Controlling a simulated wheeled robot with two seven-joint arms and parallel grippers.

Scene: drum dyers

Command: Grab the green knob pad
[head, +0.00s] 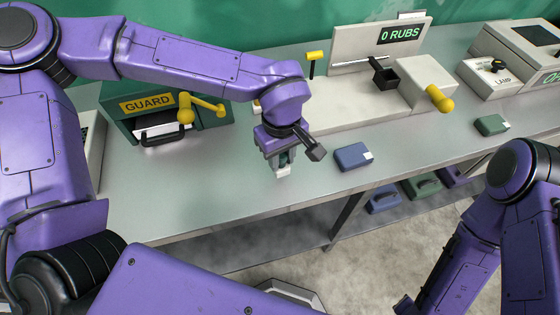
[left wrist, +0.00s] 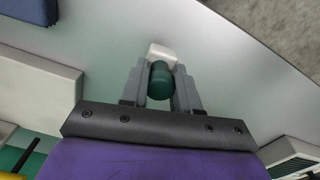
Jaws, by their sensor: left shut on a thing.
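The green knob pad shows in the left wrist view as a dark green rounded knob (left wrist: 160,82) with a white block-shaped pad (left wrist: 162,52) at its far end. My left gripper (left wrist: 160,90) is shut on the knob, one finger on each side. In the head view my left gripper (head: 282,162) points down over the front part of the table, and the white pad (head: 283,171) shows below its fingers. I cannot tell whether the pad touches the table. My right arm (head: 485,220) hangs low at the right, with its gripper out of view.
A blue pad (head: 352,156) lies right of my left gripper on the grey table (head: 190,190). A green pad (head: 491,125) lies farther right. The green GUARD box (head: 200,115) stands at left. The rubbing machine (head: 335,105) with yellow handles stands behind. Several pads sit below the table.

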